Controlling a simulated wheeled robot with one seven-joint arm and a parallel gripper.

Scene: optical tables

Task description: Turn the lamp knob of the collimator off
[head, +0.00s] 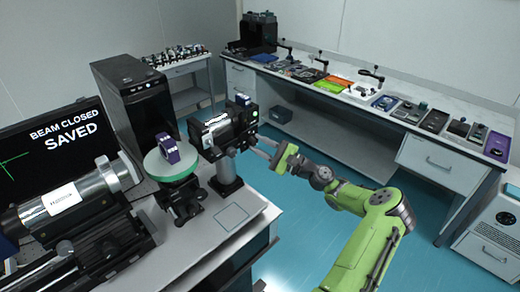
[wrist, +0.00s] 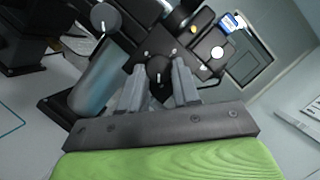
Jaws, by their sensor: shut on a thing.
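The collimator (head: 222,132) is a dark body with a white label on a thick post at the right end of the near table. My gripper (head: 264,147) reaches its right end from the right. In the wrist view, my gripper (wrist: 158,88) has its two grey fingers on either side of a round black knob (wrist: 158,70) with a white pointer mark, and is shut on it. I take this for the lamp knob; no lettering is readable. A second black knob (wrist: 105,18) with a white mark sits at upper left, apart from the fingers. The knob is hidden in the head view.
A monitor (head: 50,135) reads "BEAM CLOSED SAVED". A silver tube instrument (head: 75,200) and a round green-topped stand (head: 170,163) with a purple block occupy the near table (head: 235,215). A bench (head: 440,155) with several devices runs along the back right. Blue floor is clear between.

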